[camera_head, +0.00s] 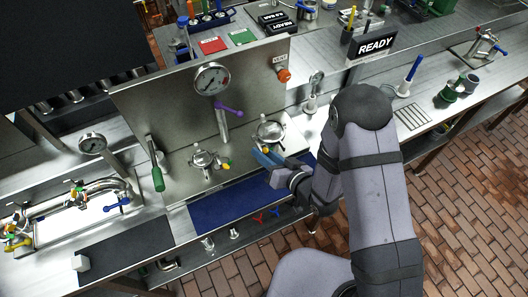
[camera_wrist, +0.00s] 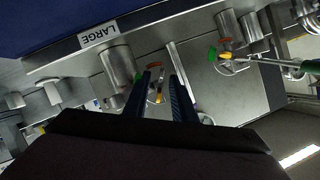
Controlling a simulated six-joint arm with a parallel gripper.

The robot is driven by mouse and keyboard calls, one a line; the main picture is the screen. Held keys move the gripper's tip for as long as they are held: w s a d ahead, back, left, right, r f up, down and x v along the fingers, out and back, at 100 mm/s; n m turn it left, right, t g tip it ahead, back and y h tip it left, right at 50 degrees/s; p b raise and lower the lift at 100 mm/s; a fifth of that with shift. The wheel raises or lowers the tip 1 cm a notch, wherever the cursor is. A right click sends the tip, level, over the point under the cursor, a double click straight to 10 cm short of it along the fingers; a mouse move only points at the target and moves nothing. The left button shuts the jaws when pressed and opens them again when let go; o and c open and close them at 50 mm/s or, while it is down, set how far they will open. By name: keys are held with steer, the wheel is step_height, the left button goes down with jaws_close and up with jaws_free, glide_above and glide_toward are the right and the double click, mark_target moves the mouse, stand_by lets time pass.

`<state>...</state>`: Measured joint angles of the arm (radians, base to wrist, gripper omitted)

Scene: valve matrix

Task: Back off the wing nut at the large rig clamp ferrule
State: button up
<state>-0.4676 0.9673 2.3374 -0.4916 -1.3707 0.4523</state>
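The large rig clamp ferrule (camera_head: 270,130) is the right one of two metal fittings on the steel panel. In the wrist view its steel cylinder (camera_wrist: 118,65) stands beside the "LARGE" label (camera_wrist: 100,35). A small yellow and orange piece (camera_wrist: 159,97), which looks like the wing nut, shows between my fingertips; part of it is hidden. My gripper (camera_wrist: 166,85) is open, its two blue fingers apart on either side of this piece. Contact cannot be told. In the head view my gripper (camera_head: 264,157) is just below the right fitting and hides its lower part.
The second fitting (camera_head: 204,160), with yellow and green parts, stands to the left. A pressure gauge (camera_head: 211,79), a purple-handled valve (camera_head: 228,108) and an orange knob (camera_head: 283,74) are on the panel. A blue mat (camera_head: 222,207) lies in front.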

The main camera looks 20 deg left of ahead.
jaws_close()
steer(key=shift+a+f, duration=0.1)
steer(key=n+t+h+b, duration=0.1)
steer(key=n+b, duration=0.1)
steer(key=shift+f+b, duration=0.1)
steer(key=shift+b, duration=0.25)
steer(key=shift+n+t+h+b, duration=0.3)
steer(key=shift+n+h+b, duration=0.15)
steer(key=shift+n, duration=0.35)
steer(key=shift+r, duration=0.2)
jaws_free()
